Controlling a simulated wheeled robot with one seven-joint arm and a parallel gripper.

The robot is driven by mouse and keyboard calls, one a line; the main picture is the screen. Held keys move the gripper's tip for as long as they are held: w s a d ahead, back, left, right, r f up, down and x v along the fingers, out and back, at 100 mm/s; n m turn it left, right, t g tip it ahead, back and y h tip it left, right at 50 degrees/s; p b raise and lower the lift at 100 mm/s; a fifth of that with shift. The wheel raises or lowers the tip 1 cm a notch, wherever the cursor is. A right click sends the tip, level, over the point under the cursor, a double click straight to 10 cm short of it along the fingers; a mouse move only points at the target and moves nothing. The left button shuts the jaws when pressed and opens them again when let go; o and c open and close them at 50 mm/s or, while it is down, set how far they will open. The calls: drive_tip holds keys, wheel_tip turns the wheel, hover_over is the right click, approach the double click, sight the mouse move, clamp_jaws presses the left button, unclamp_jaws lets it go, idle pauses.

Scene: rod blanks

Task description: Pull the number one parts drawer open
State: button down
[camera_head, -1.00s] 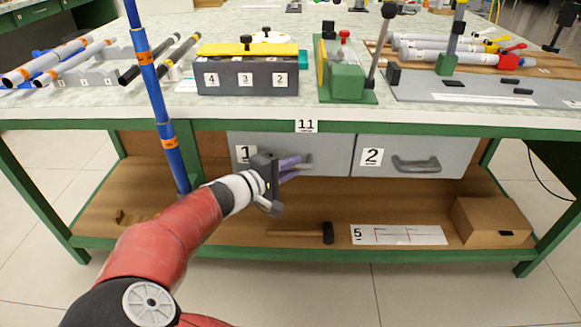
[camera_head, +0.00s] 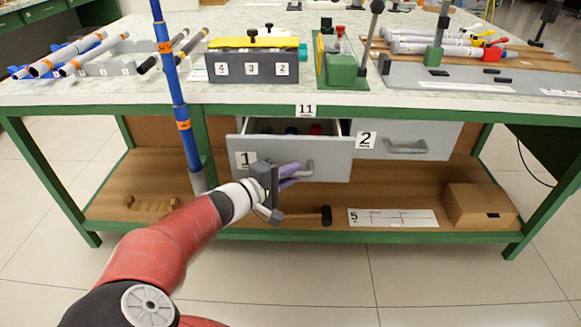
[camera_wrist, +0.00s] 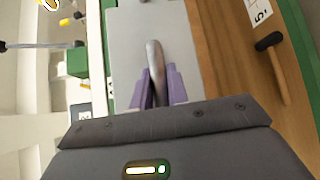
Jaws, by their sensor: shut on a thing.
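The number one parts drawer (camera_head: 325,158) is a grey drawer under the bench with a "1" label on its left. It stands partly pulled out, and its inside shows above the front, with dark and red items in it. My gripper (camera_head: 291,174) is at the drawer's handle. In the wrist view its purple fingers (camera_wrist: 160,88) are on both sides of the grey bar handle (camera_wrist: 155,58), shut on it. The handle's near end is partly hidden by the fingers.
The number two drawer (camera_head: 435,143) beside it is closed. A mallet (camera_head: 325,215), a sheet marked 5 (camera_head: 393,218) and a cardboard box (camera_head: 478,205) lie on the lower shelf. A tall blue pole (camera_head: 182,112) stands left of the drawer.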

drive_tip(key=s+p, duration=0.2)
drive_tip(key=s, duration=0.6)
drive_tip(key=shift+s+a, duration=0.15)
drive_tip(key=shift+s, duration=0.05)
drive_tip(key=c, duration=1.4)
unclamp_jaws()
drive_tip(key=shift+o, duration=0.2)
drive_tip(key=v, duration=0.8)
drive_tip(key=shift+p, duration=0.4)
